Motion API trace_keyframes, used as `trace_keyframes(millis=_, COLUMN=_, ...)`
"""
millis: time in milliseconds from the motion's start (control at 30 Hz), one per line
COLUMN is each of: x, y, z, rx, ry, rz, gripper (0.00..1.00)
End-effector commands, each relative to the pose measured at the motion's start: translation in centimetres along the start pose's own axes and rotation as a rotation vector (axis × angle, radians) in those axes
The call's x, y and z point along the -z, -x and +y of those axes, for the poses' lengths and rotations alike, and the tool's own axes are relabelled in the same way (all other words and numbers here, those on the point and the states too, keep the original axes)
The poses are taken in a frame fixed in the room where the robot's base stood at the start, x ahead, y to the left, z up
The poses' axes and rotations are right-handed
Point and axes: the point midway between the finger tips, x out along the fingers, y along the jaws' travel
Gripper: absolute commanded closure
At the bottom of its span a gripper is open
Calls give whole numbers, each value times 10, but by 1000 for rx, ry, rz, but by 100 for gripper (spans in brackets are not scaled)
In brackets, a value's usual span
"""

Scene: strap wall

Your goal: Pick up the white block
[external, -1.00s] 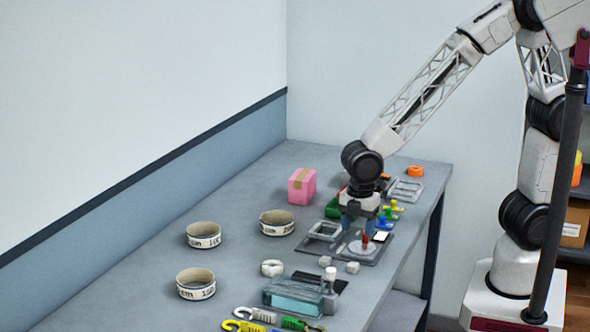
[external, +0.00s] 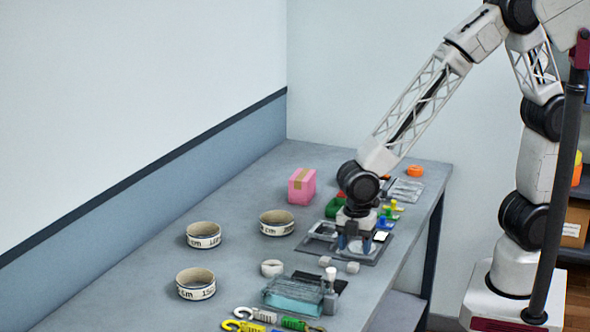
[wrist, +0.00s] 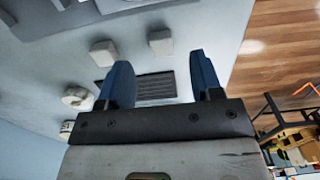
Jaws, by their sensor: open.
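Two small white blocks sit close together on the grey table, a left one (external: 325,261) and a right one (external: 352,267) in the external view. I cannot tell which one the task means. In the wrist view two pale blocks, one (wrist: 103,52) and another (wrist: 160,41), show beyond my fingertips. My gripper (external: 354,247) points down with its blue fingers apart, just behind the blocks in the external view. In the wrist view my gripper (wrist: 160,62) is open, with nothing between its fingers.
A white ring (external: 272,268) lies left of the blocks. A clear bluish container (external: 293,296) and a dark ribbed mat (wrist: 155,86) are near them.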

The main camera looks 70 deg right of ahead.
Motion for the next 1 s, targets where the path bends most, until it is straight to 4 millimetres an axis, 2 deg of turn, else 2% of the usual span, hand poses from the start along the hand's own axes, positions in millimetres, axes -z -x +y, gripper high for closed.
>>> trace_keyframes(millis=467, x=0, y=-6, z=0, rx=0, ry=0, rz=0, gripper=40)
trace_keyframes(millis=800, x=2, y=-40, z=-1, rx=0, ry=0, rz=0, gripper=40)
trace_keyframes(millis=1000, x=2, y=-52, z=-1, rx=-1, ry=0, rz=0, gripper=40)
